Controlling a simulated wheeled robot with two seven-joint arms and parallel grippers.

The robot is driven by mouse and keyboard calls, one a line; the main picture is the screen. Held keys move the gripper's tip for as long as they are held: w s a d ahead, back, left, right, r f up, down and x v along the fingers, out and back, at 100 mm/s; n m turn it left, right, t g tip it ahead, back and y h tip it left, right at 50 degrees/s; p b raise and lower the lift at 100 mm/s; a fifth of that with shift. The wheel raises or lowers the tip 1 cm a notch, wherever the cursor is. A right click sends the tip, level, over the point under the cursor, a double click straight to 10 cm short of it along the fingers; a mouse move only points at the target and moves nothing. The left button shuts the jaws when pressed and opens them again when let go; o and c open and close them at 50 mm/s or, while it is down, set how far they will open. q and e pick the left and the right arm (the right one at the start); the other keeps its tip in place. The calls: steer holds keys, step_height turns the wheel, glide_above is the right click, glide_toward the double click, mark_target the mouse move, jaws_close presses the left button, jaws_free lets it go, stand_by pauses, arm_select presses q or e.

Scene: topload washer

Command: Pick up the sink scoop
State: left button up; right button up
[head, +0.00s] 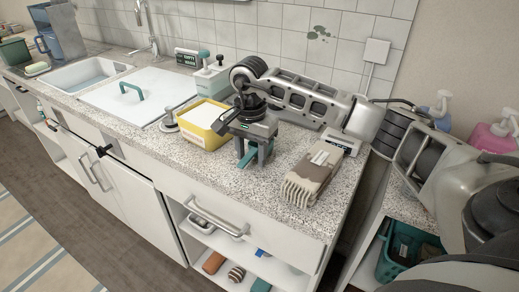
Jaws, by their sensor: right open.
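My right gripper (253,158) is open, pointing down over the counter just right of the yellow tub. A small teal piece (246,160) shows low between its fingers, close to the countertop. The gripper partly hides it, and I cannot tell for sure whether it is the sink scoop. No other thing in view is clearly a scoop. The sink (85,76) is at the far left under the faucet. My left gripper is not in view.
The yellow tub (204,136) with white contents stands close left of the gripper. A bristled beige-and-white item (318,172) lies to its right. A white panel with a teal handle (131,88) lies beside the sink. The front counter (262,192) is clear.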

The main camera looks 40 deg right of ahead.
jaws_close()
steer(key=shift+r, duration=0.2)
